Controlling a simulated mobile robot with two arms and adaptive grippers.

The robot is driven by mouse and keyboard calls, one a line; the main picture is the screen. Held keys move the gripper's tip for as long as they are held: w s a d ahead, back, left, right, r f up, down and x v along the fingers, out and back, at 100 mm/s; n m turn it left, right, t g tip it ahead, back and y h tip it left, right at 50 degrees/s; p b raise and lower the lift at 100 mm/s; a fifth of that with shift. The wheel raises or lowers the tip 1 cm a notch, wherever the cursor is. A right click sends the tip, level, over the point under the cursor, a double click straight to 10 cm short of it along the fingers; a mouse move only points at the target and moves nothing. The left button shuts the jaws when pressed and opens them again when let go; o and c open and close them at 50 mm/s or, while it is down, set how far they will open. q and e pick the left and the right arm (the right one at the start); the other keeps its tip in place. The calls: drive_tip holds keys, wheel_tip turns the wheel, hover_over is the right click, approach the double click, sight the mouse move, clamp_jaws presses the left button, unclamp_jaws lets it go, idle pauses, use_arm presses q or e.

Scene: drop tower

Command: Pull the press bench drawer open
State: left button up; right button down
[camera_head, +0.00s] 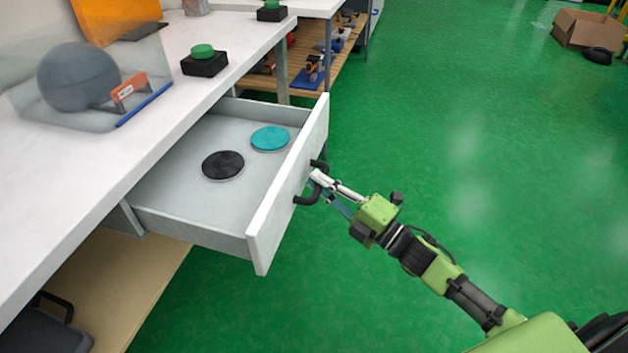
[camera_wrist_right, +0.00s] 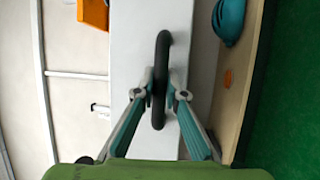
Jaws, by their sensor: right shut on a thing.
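The press bench drawer (camera_head: 290,195) is pulled well out from under the white bench top in the head view. Inside lie a black disc (camera_head: 223,165) and a teal disc (camera_head: 270,138), apart from each other. The dark drawer handle (camera_head: 308,197) is on the drawer's front panel. My right gripper (camera_head: 316,183) is shut on the handle. In the right wrist view the handle (camera_wrist_right: 162,60) is between the two fingers of my right gripper (camera_wrist_right: 160,88). My left gripper is not in view.
On the bench top (camera_head: 95,165) stand a clear guard with a grey ball (camera_head: 78,77) and a green button on a black box (camera_head: 204,62). A lower shelf (camera_head: 125,275) lies under the drawer. The green floor (camera_head: 480,130) to the right is open, with a cardboard box (camera_head: 588,28) far off.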

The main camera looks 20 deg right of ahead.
drive_tip(key=shift+f, duration=0.1)
drive_tip(key=c, duration=2)
unclamp_jaws()
drive_tip(key=shift+c, duration=0.2)
drive_tip(key=v, duration=1.2)
